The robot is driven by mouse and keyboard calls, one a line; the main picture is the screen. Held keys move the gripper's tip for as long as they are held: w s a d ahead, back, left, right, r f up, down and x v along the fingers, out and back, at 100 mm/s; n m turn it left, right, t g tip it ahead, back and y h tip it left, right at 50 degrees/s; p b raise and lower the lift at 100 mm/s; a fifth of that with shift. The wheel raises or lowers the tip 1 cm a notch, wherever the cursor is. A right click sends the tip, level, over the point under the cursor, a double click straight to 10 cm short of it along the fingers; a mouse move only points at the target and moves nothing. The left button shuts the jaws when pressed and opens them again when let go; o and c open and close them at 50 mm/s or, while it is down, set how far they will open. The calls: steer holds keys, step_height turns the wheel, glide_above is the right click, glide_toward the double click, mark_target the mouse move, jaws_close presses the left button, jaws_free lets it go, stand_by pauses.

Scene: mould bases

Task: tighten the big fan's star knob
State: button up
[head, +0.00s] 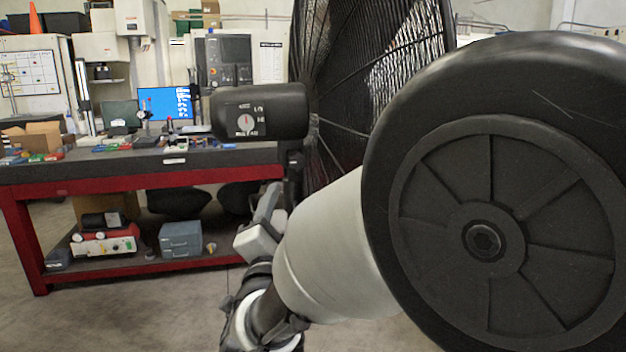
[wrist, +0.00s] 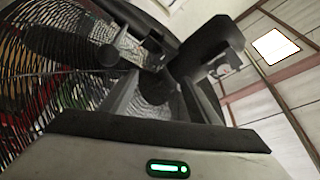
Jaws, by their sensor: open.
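The big fan (head: 375,70) stands behind my arm, its black wire cage facing away to the right. Its black motor housing (head: 258,112), with a dial on its end, sticks out to the left above the bench. In the wrist view the cage (wrist: 50,75) fills the left and the dark housing (wrist: 205,50) rises near the middle. A small dark round shape (wrist: 108,55) shows before the cage; I cannot tell whether it is the star knob. My gripper (head: 268,205) is open below the housing, close to the fan's bracket. Its fingertips are largely hidden.
A red-framed workbench (head: 150,180) with a dark top stands at the left, holding small parts, a cardboard box (head: 33,138) and a blue monitor (head: 165,103). Equipment sits on its lower shelf. My own arm covers the right. Floor is clear at lower left.

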mark_target(296, 163)
steer(key=p+x, duration=0.1)
steer(key=x, duration=1.6)
steer(key=shift+w+d+r, duration=0.1)
steer(key=shift+w, duration=0.05)
steer(key=c, duration=1)
steer(key=shift+c, duration=0.2)
